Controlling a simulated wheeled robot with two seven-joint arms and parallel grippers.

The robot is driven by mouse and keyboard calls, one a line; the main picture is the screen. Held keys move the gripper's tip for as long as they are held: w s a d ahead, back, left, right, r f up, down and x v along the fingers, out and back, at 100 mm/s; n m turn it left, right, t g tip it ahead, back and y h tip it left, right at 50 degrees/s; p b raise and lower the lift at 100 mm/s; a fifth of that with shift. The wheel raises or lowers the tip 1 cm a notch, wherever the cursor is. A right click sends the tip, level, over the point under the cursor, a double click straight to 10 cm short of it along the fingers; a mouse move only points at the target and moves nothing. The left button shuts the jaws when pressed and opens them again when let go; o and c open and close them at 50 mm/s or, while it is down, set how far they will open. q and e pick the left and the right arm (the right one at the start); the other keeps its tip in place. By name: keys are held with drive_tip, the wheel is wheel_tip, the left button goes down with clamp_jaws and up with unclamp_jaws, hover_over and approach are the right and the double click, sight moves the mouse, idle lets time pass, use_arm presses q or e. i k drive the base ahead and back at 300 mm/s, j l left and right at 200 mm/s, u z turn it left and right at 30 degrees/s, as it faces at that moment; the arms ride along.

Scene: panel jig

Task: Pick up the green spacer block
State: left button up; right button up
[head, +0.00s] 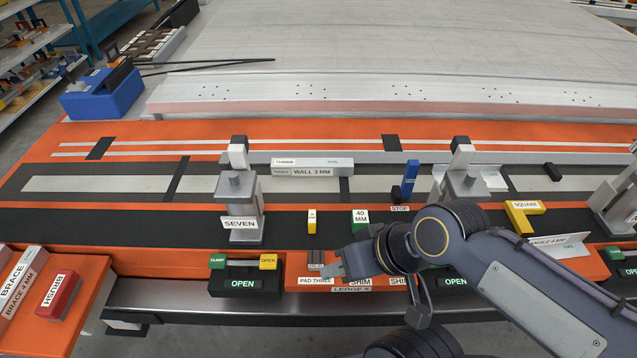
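The green spacer block (360,229) stands on the dark strip of the orange bench, with a white "40 MM" label on its front. My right arm comes in from the lower right. My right gripper (331,269) is in front of the block and lower in the picture, over the orange ledge by the "PAD THREE" label, apart from the block. Its fingers are small and seen at an angle, so I cannot tell whether they are open. My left gripper is not in view.
A small yellow block (312,221) stands left of the green one. The "SEVEN" clamp (241,205) is farther left. A blue stop (411,175) stands behind right, and a yellow square (521,218) lies right. The "WALL 3 MM" bar (312,171) lies behind.

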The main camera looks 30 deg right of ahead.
sight(360, 218)
drive_tip(key=z, duration=1.4)
drive_tip(key=u, duration=1)
drive_tip(key=l+u, duration=0.25)
drive_tip(key=u, duration=0.2)
drive_tip(key=k+l+u, duration=0.1)
drive_tip(key=l+u, duration=0.15)
drive_tip(key=u, duration=0.25)
drive_tip(key=k+l+u, duration=0.1)
drive_tip(key=u, duration=0.35)
drive_tip(key=k+l+u, duration=0.15)
drive_tip(key=u, duration=0.3)
drive_tip(key=k+l, duration=0.6)
drive_tip(key=k, duration=0.1)
